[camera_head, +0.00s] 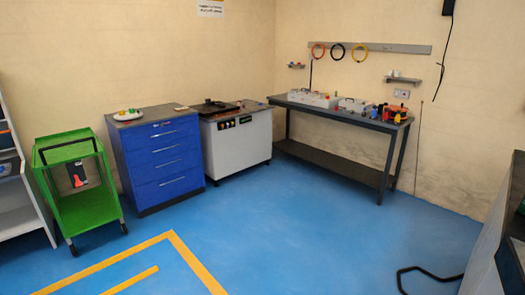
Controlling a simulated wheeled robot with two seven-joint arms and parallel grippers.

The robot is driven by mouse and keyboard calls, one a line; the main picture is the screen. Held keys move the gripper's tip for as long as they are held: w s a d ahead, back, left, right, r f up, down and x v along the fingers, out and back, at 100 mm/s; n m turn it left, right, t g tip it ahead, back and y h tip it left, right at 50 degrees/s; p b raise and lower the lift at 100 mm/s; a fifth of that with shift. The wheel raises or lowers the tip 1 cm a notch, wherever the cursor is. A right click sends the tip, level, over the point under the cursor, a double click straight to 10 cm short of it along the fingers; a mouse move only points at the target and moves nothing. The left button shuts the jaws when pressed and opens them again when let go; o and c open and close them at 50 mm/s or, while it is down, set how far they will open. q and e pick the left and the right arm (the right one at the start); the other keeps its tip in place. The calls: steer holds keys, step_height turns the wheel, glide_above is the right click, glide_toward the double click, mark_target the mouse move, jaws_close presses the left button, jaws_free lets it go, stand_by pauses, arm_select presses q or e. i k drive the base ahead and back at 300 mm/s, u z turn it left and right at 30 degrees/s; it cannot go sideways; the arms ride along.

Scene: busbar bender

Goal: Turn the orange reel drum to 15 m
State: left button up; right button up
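A small orange item (398,113), which may be the reel drum, sits at the right end of the dark workbench (345,168) against the back wall. It is too small and far off to make out a scale or a number on it. Neither of my grippers shows in the head view.
A green cart (88,212), a blue drawer cabinet (162,165) and a white-grey machine cabinet (240,145) stand along the left wall. A grey unit (492,262) edges in at right. A black cable (430,271) lies on the floor. The blue floor's middle is clear.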

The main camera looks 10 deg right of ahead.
mark_target(402, 116)
steer(key=z, duration=0.2)
steer(key=i, duration=2.55)
steer(key=z, duration=0.8)
steer(key=i, duration=2.2)
steer(key=z, duration=0.7)
steer(key=i, duration=0.75)
steer(key=z, duration=0.15)
